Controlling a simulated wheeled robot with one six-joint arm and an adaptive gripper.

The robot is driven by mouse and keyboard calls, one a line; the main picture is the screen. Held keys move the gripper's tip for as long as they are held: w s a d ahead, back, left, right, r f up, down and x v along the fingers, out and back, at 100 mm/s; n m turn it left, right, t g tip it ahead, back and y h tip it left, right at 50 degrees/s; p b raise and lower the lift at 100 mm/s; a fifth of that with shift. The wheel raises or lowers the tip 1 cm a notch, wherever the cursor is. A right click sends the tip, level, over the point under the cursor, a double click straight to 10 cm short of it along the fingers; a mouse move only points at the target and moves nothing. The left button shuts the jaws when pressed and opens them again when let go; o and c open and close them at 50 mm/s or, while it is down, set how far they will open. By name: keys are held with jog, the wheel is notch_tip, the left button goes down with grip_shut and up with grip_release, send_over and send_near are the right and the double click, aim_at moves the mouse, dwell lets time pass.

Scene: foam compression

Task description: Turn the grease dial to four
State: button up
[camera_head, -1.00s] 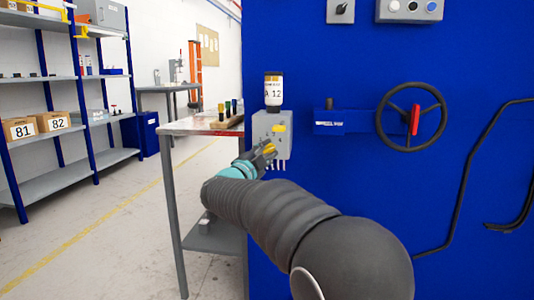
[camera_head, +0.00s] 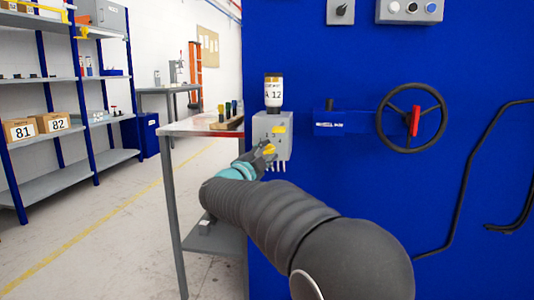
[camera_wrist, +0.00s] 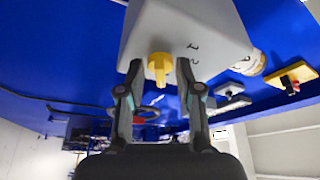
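The grease dial (camera_wrist: 159,68) is a yellow knob on the face of a light grey box (camera_wrist: 190,25). The digits 1 and 2 show on the box to the right of the knob in the wrist view; other marks are hidden or unreadable. My gripper (camera_wrist: 159,66) is open, one fingertip on each side of the knob. Small gaps show between fingertips and knob. In the head view my gripper (camera_head: 266,148) partly covers the dial.
A blue machine panel (camera_head: 350,200) fills the right, with a black handwheel (camera_head: 411,117) and a bent black pipe (camera_head: 468,170). A metal table (camera_head: 190,125) stands left of the grey box. Shelves (camera_head: 75,180) stand farther left, with open floor between.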

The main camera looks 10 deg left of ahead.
jog(key=v, duration=1.1)
jog(key=shift+s+a, duration=0.2)
jog(key=shift+s, duration=0.15)
